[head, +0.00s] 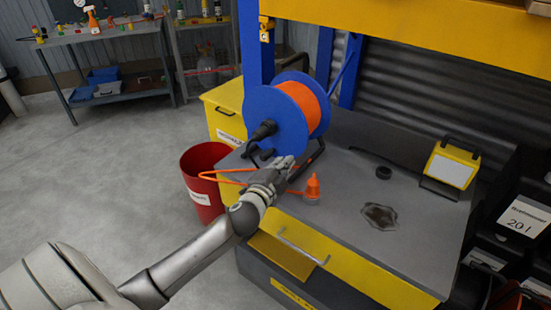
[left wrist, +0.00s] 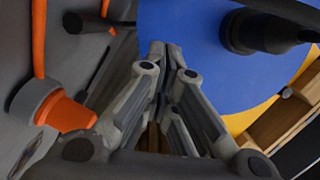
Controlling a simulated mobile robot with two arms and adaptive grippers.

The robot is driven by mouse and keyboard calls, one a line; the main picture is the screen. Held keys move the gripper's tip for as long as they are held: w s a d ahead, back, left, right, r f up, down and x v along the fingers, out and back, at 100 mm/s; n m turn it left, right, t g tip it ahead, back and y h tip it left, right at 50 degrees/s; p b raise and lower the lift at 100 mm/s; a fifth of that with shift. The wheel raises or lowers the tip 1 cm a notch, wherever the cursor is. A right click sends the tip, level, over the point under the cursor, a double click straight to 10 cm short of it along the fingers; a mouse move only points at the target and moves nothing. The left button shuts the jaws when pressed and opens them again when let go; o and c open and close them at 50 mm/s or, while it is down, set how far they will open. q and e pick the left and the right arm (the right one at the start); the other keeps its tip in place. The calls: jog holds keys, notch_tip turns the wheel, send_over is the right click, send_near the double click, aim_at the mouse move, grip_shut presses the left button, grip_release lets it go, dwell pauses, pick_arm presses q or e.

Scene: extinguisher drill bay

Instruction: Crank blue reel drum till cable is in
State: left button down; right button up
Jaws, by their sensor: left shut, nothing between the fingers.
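The reel drum has blue side discs (head: 268,106) and orange cable (head: 304,103) wound between them. It stands on the left part of the grey bench top. A black crank handle (head: 262,132) sticks out from the blue face; it also shows at the upper right in the left wrist view (left wrist: 262,32). A loose loop of orange cable (head: 225,172) hangs out over the bench edge. Its orange and grey end piece (head: 313,187) is on the bench. My left gripper (head: 286,162) is shut and empty, just below the handle, with its tips before the blue disc. Contact is unclear. My right gripper is not in view.
A red bin (head: 204,185) stands left of the bench. The floor at left is clear.

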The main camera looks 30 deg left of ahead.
aim_at(276, 150)
pick_arm(q)
jog(key=a, duration=0.1)
jog(key=w+a+f, duration=0.1)
jog(key=w+a, duration=0.1)
jog(key=shift+w+f, duration=0.15)
jog(key=shift+f, duration=0.15)
jog(key=shift+a+f, duration=0.15)
jog(key=shift+a, duration=0.35)
jog(key=shift+a+f+m+b, duration=0.4)
jog(key=shift+f+m+b, duration=0.15)
jog(key=shift+b, duration=0.25)
jog(key=shift+w+a+m+t+b, duration=0.1)
jog(key=shift+a+m+t+b, duration=0.3)
jog(key=shift+a+m+b, duration=0.35)
jog(key=shift+d, duration=0.1)
jog(key=shift+r, duration=0.1)
